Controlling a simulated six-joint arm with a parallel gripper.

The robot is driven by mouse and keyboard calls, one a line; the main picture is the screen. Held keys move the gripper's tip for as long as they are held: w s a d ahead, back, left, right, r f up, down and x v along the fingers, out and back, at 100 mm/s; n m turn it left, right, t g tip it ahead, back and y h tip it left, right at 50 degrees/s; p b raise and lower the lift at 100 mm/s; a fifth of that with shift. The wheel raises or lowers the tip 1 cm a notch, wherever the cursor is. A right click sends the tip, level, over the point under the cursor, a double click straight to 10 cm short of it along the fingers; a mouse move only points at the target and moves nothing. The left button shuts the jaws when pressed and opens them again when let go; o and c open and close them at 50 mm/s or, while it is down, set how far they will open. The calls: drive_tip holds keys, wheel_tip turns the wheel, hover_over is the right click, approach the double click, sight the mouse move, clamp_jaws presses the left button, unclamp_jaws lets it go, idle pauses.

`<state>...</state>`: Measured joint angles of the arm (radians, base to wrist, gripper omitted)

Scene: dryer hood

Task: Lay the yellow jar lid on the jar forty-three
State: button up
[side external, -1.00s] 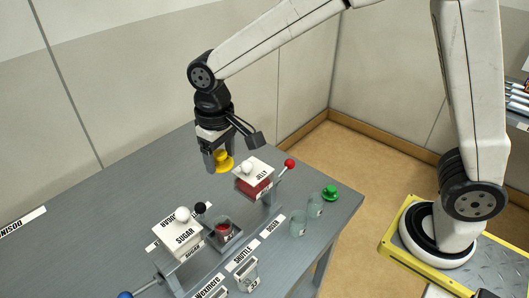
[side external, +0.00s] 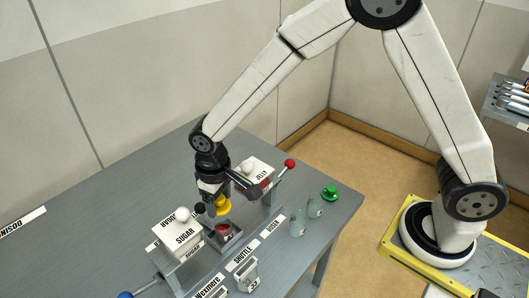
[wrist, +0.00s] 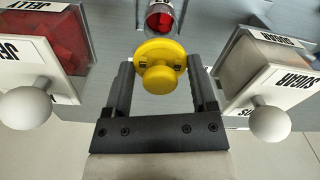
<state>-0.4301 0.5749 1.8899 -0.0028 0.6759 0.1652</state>
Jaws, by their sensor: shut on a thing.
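The yellow jar lid (side external: 223,206) is held between the fingers of my gripper (side external: 216,210), knob and disc both showing. In the wrist view the lid (wrist: 160,52) sits between the two fingertips (wrist: 160,68). A small glass jar with red contents (side external: 223,230) stands on a grey stand just below and in front of the lid; the lid is above it and apart from it. This jar also shows in the wrist view (wrist: 160,18), beyond the lid and partly hidden by it. Its label is too small to read surely.
The white sugar hopper (side external: 183,236) and the jelly hopper (side external: 254,172) with a red-balled lever flank the gripper. Two empty glass jars (side external: 297,224) and a green lid (side external: 330,193) stand at the right edge.

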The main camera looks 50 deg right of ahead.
sight(223, 223)
drive_tip(key=shift+f, duration=0.1)
drive_tip(key=shift+f, duration=1.8)
drive_tip(key=shift+f, duration=1.05)
idle(2.4)
drive_tip(key=o, duration=1.1)
drive_tip(key=shift+r, duration=0.2)
drive_tip(key=shift+r, duration=2.85)
